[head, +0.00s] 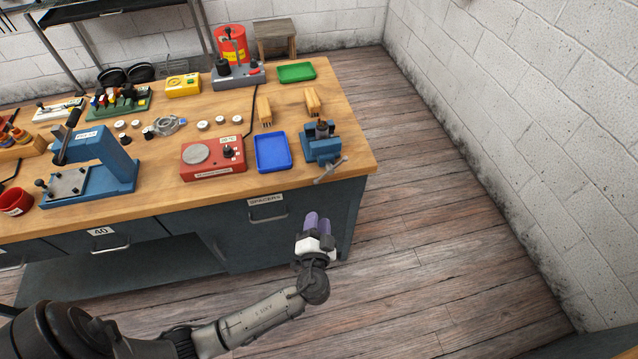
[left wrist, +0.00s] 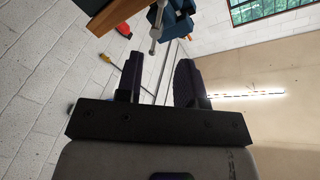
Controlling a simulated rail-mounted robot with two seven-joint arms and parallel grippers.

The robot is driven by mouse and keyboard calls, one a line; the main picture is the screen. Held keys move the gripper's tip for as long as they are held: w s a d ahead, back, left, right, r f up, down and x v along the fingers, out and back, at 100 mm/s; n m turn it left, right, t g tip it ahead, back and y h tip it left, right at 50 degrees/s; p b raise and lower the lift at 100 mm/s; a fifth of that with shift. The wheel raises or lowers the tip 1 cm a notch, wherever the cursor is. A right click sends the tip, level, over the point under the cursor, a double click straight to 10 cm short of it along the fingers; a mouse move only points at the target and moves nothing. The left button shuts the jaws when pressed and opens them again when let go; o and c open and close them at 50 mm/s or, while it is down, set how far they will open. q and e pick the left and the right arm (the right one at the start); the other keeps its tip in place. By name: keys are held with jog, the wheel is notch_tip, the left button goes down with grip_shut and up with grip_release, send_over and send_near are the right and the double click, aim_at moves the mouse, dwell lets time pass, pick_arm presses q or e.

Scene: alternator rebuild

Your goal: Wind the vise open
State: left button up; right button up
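The blue vise (head: 318,150) stands at the front right corner of the wooden bench. Its grey handle bar (head: 331,170) sticks out at the front edge, tilted. A dark part with a brownish top (head: 322,128) stands upright at the vise's jaws. My left gripper (head: 317,219), with purple fingers, is in front of the bench, below the handle and apart from it. In the left wrist view the fingers (left wrist: 160,78) are spread with nothing between them; the vise (left wrist: 179,22) and its handle (left wrist: 155,30) show beyond the fingertips. My right gripper is not in view.
A blue tray (head: 273,152) and a red hot-plate-like unit (head: 213,157) lie left of the vise. Two wooden-handled brushes (head: 264,110) (head: 313,101) lie behind it. The bench's drawer front (head: 267,207) is left of my gripper. The floor to the right is clear.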

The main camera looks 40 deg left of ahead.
aim_at(320, 179)
pick_arm(q)
jog(key=x, duration=1.2)
jog(key=shift+r, duration=0.1)
jog(key=shift+w+a, duration=0.3)
jog(key=shift+w, duration=0.05)
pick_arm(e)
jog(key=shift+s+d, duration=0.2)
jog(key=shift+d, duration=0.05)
pick_arm(q)
grip_shut()
jog(key=n+b, duration=0.2)
jog(key=b, duration=0.3)
jog(key=w+n+y+b, duration=0.1)
jog(key=b, duration=0.4)
jog(key=d+f+n+b, duration=0.1)
jog(key=n+b, duration=0.1)
jog(key=b, duration=0.3)
jog(key=shift+w+f+n+t, duration=0.15)
jog(key=shift+n+t, duration=0.15)
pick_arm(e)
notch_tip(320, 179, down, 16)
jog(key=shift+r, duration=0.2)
